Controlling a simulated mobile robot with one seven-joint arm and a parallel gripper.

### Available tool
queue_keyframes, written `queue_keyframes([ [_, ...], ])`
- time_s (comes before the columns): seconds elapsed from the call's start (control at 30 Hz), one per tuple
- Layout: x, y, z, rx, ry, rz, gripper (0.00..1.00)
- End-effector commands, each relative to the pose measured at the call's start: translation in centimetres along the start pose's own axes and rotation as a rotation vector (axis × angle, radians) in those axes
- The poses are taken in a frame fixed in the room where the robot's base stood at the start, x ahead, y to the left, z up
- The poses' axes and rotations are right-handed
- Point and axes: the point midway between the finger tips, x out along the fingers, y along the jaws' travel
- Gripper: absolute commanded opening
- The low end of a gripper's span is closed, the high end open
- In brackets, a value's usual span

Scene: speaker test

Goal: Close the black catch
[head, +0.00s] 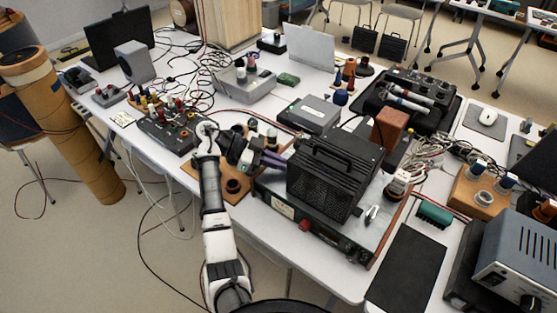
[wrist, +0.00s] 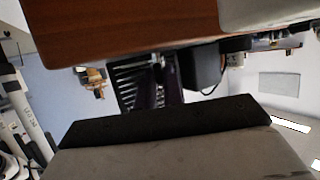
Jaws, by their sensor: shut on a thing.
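The black ribbed box (head: 333,178) with a top handle stands on a wood-sided unit with a black front panel (head: 315,228). My gripper (head: 279,160) reaches in from the left, its purple fingers at the box's left side. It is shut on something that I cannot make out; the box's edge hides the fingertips. In the wrist view, dark purple fingers (wrist: 160,92) show in the middle between a brown wood surface above and a black bar (wrist: 170,118) below. I cannot pick out the black catch in either view.
A brown block (head: 390,128) and a grey box (head: 310,114) stand behind the black box. A black mat (head: 407,268) lies at front right.

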Motion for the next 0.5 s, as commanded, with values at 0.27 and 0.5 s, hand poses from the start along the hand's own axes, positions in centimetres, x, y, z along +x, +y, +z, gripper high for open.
queue_keyframes([
  [0.27, 0.03, 0.01, 0.01, 0.005, 0.000, 0.011, 0.00],
  [0.5, 0.05, 0.01, 0.00, 0.005, 0.000, 0.010, 0.14],
])
